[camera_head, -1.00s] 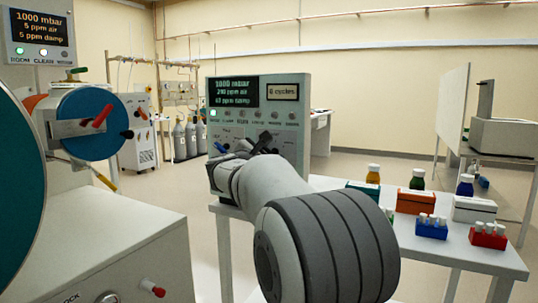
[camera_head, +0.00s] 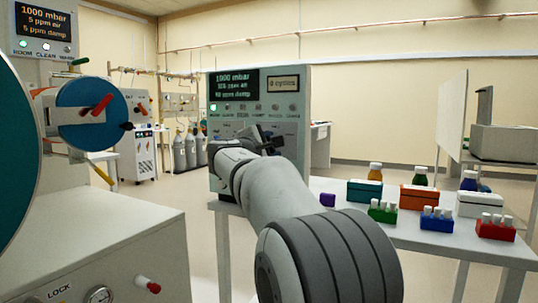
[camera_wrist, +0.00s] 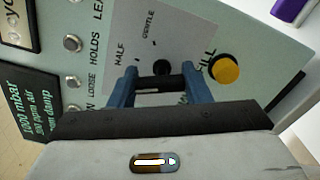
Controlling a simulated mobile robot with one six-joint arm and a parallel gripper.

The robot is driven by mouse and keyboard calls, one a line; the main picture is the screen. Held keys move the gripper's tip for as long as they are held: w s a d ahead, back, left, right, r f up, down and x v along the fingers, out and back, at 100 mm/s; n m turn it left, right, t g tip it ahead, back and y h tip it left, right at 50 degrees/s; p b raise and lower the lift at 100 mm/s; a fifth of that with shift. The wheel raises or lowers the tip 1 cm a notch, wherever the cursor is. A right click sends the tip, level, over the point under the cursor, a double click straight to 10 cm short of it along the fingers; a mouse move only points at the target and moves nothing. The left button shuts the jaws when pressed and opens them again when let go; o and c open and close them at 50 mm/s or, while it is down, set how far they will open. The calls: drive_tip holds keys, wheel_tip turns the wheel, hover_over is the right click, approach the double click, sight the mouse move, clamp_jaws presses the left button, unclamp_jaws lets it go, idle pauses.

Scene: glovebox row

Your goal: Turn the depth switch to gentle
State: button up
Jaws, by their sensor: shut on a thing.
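The pointer direction cannot be read clearly. In the head view my arm hides most of the switch and the gripper. The console screen (camera_head: 235,92) reads 1000 mbar, and the counter beside it reads 0 cycles.
A yellow button (camera_wrist: 223,70) sits on the console close to the right finger. Grey buttons (camera_wrist: 72,43) line the panel. The table right of the console holds boxes (camera_head: 365,192), bottles and tube racks (camera_head: 436,220). A large chamber with a blue round door (camera_head: 92,115) stands left.

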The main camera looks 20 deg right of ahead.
drive_tip(key=shift+d+f+m+b, duration=0.15)
drive_tip(key=shift+m+b, duration=0.2)
drive_tip(key=shift+m, duration=0.25)
drive_tip(key=o, duration=1)
drive_tip(key=p+v, duration=0.1)
drive_tip(key=v, duration=0.7)
